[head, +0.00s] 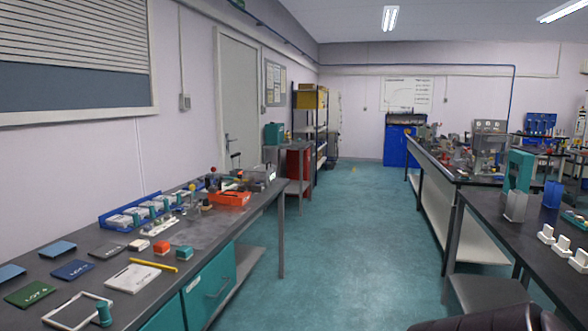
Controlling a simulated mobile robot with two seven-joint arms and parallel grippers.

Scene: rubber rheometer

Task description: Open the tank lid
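No tank or lid can be made out with certainty from here. A small grey, box-like item (258,174) stands at the far end of the left bench, too small to tell whether it is a tank with a lid. Neither of my grippers is in view.
The left bench (205,239) holds an orange tray (229,198), a blue rack (118,219), cards and a yellow pencil (154,264). The right bench (487,205) carries white blocks (546,234) and a blue cup (553,194). The green floor (345,240) between the benches is clear.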

